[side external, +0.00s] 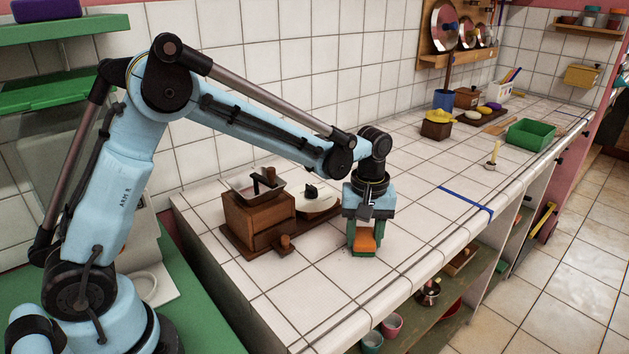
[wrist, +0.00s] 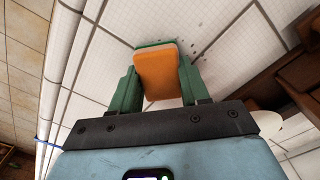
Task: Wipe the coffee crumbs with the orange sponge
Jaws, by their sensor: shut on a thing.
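The orange sponge (wrist: 158,73) with a green layer at its far edge is between the two green fingers of my gripper (wrist: 158,88) in the wrist view. My gripper is shut on it. In the side view my gripper (side external: 364,240) points straight down, and the sponge (side external: 365,243) is low at the white tiled counter; I cannot tell if it touches. Dark coffee crumbs (wrist: 201,43) are scattered on the tiles beside the sponge, to its right in the wrist view. In the side view the crumbs are too small to tell clearly.
A blue strip (side external: 465,199) crosses the counter to the right. A green tray (side external: 531,134) is farther off. The counter's front edge is close.

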